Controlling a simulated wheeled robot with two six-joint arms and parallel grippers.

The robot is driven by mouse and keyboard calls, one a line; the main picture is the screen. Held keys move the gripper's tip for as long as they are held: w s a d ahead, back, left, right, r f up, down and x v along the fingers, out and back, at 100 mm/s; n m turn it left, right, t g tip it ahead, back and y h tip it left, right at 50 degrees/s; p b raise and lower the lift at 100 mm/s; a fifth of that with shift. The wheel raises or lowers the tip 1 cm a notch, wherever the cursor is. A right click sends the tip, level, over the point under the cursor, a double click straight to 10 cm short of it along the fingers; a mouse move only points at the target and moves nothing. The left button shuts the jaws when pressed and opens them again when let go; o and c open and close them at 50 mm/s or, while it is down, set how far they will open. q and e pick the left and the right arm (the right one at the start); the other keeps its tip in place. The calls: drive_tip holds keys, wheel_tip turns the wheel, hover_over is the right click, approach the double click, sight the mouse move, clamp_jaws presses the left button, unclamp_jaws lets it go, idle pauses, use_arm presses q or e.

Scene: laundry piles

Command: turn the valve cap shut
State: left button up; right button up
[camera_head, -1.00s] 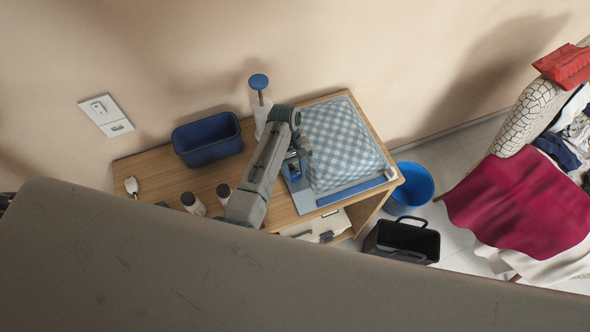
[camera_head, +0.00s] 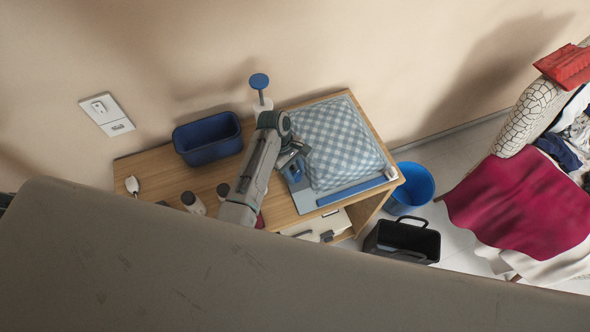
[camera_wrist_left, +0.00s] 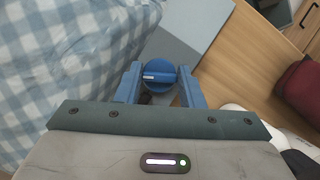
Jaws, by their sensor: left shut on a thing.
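The valve cap (camera_wrist_left: 158,77) is a round blue knob with a pale raised bar, seen in the left wrist view on the blue-grey border beside a blue-and-white checked bag (camera_wrist_left: 60,50). The bar lies almost level across that picture. My left gripper (camera_wrist_left: 159,84) is shut on the cap, with one blue finger on each side of it. In the head view my left gripper (camera_head: 295,171) is at the left edge of the checked bag (camera_head: 342,145); the cap is hard to tell from the blue fingers there. My right gripper is not in view.
The bag lies on a wooden table (camera_head: 152,170). A blue bin (camera_head: 208,141), a blue-topped pump (camera_head: 259,82) and small bottles (camera_head: 193,203) stand near my arm. A blue bucket (camera_head: 412,186) and black basket (camera_head: 402,241) are on the floor to the right.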

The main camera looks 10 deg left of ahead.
use_arm(q)
drive_tip(key=shift+n+t, duration=0.4)
drive_tip(key=shift+n, duration=0.8)
drive_tip(key=shift+n+h, duration=0.3)
drive_tip(key=shift+n, duration=0.1)
drive_tip(key=o, duration=1)
drive_tip(key=shift+r, duration=0.1)
